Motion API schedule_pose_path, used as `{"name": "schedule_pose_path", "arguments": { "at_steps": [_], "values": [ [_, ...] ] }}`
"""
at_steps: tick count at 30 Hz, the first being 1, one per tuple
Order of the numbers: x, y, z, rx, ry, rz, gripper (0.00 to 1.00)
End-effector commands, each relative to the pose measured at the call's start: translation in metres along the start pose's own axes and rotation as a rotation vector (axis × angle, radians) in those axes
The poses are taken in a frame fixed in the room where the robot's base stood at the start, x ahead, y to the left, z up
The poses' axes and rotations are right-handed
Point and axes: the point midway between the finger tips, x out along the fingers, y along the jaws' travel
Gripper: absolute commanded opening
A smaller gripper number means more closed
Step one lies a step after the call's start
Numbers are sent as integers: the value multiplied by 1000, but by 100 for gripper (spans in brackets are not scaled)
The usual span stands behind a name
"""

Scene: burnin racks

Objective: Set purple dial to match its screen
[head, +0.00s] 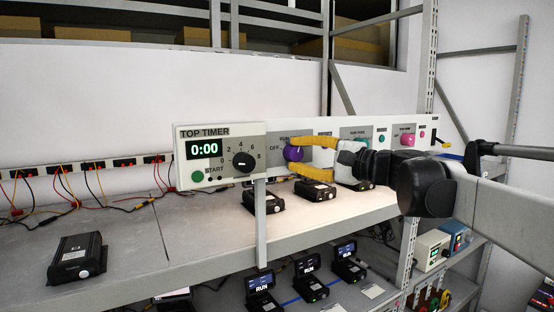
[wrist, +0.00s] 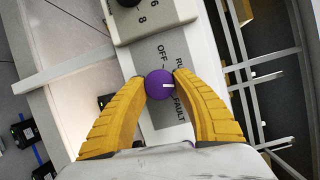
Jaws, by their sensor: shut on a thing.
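The purple dial (head: 293,153) sits on a grey plate of the long white panel, right of the TOP TIMER box. My gripper (wrist: 161,82) is shut on the purple dial (wrist: 160,88), one yellow finger on each side. The right finger partly covers the RUN label. Small screens on the lower shelf glow blue, and the front left one (head: 261,281) has RUN below it. I cannot tell which screen belongs to the dial.
The TOP TIMER box (head: 220,157) shows 0:00 and has a black knob (head: 243,161) close left of my fingers. A pink knob (head: 407,139) is further right. Black devices (head: 79,258) stand on the upper shelf below. A shelf upright (head: 260,225) is in front.

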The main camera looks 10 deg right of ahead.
Motion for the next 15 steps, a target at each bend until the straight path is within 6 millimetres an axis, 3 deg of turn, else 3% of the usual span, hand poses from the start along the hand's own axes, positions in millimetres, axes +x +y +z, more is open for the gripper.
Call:
{"name": "schedule_pose_path", "arguments": {
  "at_steps": [15],
  "values": [
    [0,-2,0,77,-3,-34,4]
  ]
}}
